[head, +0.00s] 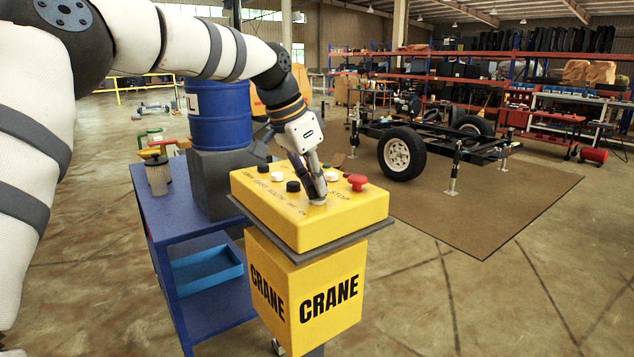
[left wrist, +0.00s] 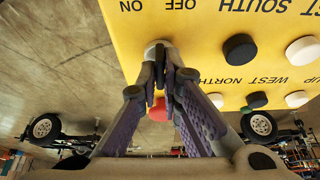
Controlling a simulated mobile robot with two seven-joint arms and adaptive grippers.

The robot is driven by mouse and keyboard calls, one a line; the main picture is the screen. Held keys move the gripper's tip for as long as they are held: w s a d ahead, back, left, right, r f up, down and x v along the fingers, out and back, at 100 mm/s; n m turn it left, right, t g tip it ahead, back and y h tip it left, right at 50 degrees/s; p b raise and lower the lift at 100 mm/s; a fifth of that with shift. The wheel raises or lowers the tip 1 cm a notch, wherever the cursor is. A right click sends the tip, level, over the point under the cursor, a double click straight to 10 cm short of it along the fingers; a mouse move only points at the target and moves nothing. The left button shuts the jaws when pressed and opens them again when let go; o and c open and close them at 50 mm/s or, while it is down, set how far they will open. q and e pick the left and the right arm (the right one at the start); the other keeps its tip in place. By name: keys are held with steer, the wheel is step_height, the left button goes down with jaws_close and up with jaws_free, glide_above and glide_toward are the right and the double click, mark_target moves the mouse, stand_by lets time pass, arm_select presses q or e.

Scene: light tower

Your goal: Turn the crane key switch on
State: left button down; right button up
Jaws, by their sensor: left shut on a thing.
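The yellow crane control box (head: 270,205) stands on a yellow pedestal marked CRANE (head: 328,300). My left gripper (head: 317,197) reaches down to its top near the front edge. In the left wrist view my left gripper (left wrist: 162,75) is shut on the grey key switch (left wrist: 152,47), beside the printed words ON and OFF. The fingers cover most of the switch, so its angle cannot be told. A red stop button (head: 357,182) sits to the right; it also shows between the fingers in the left wrist view (left wrist: 158,110). My right gripper is not in view.
Black and white buttons (head: 293,186) sit close to the gripper on the box. A blue cart (head: 165,215) with a blue barrel (head: 218,115) stands to the left. A wheeled trailer frame (head: 430,145) stands on a brown mat behind. The floor at right is clear.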

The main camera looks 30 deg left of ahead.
arm_select(q)
steer(key=m, duration=0.3)
steer(key=shift+f+g+h+b, duration=0.2)
steer(key=shift+g+h+b, duration=0.1)
steer(key=shift+g+h, duration=0.1)
steer(key=shift+a+r+m+g+h, duration=0.1)
steer(key=shift+m+g+h, duration=0.2)
steer(key=shift+m, duration=1)
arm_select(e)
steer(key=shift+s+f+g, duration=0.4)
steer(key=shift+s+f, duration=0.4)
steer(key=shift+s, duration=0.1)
arm_select(q)
steer(key=shift+b, duration=0.3)
steer(key=c, duration=1.8)
jaws_free()
steer(key=shift+o, duration=0.2)
steer(key=shift+r, duration=0.15)
steer(key=v, duration=1.1)
steer(key=shift+a+r, duration=0.2)
steer(key=shift+r, duration=0.15)
